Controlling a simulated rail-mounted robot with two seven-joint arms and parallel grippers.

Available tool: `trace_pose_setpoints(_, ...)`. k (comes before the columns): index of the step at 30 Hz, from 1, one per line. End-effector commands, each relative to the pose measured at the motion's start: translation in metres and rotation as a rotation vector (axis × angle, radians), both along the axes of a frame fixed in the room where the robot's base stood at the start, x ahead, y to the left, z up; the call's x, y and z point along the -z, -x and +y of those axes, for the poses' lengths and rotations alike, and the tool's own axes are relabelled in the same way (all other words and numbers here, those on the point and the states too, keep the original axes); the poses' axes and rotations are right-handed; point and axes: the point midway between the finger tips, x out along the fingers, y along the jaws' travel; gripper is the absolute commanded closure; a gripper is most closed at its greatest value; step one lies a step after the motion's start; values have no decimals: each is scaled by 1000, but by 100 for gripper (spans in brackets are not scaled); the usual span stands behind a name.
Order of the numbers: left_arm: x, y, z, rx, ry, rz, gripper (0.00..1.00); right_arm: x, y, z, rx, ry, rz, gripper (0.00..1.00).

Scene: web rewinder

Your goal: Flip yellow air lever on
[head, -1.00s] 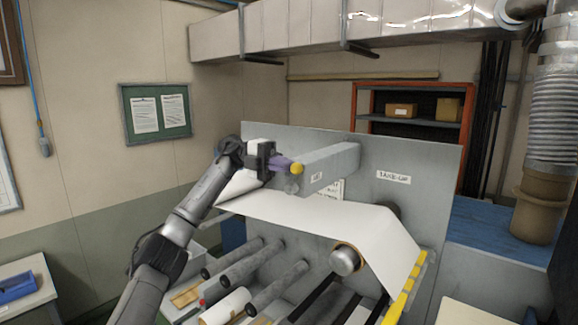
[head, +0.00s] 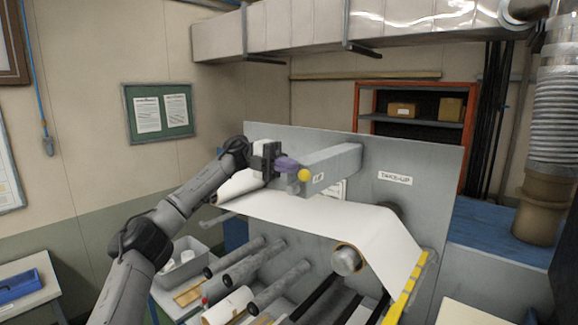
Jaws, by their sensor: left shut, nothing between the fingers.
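The air lever shows its round yellow knob (head: 305,175) at the near end of a grey box beam that sticks out from the machine's upright panel. My left gripper (head: 294,167) is shut and empty, with its purple fingers pointing right. Its fingertips are right beside the knob in the picture; I cannot tell whether they touch it. The lever's stem is hidden behind the fingers and knob. My right gripper is not in view.
Several dark rollers lie lower down. Open air lies left of the arm.

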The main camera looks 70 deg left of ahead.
Motion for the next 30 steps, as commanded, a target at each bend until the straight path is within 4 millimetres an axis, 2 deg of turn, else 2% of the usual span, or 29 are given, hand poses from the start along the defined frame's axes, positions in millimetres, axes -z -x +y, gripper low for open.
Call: trace_pose_setpoints(30, 0, -3, -8, 1, -101, 58, 100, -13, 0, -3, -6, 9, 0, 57)
